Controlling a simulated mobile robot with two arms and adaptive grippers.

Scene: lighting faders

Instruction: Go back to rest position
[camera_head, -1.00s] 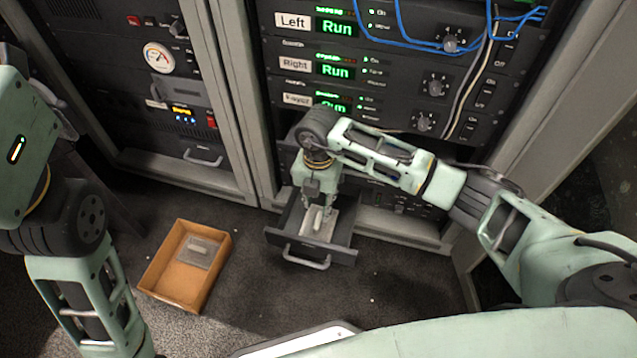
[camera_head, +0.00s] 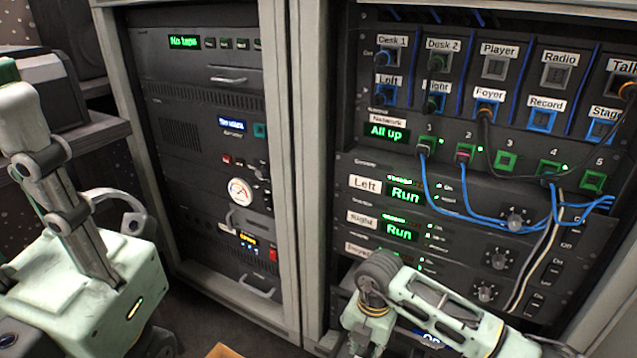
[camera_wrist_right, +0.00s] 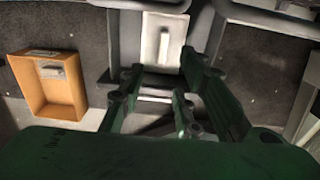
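In the right wrist view my right gripper (camera_wrist_right: 160,68) has its two dark green fingers spread apart, with nothing between the tips. Just beyond the tips, a small pale module with a slot (camera_wrist_right: 164,44) lies on a light surface in the open drawer. In the head view only the wrist part of my right arm shows at the bottom, in front of the right rack (camera_head: 450,170); the gripper itself is below the frame. My left arm comes in at the left of the head view, and its gripper is not seen.
A tan box (camera_wrist_right: 48,95) with a grey plate-like item (camera_wrist_right: 52,70) stands on the floor left of the drawer. The left rack (camera_head: 215,120) stands beside the right one. Blue cables (camera_head: 480,215) hang across the right rack's front. A dark shelf (camera_head: 75,135) is at far left.

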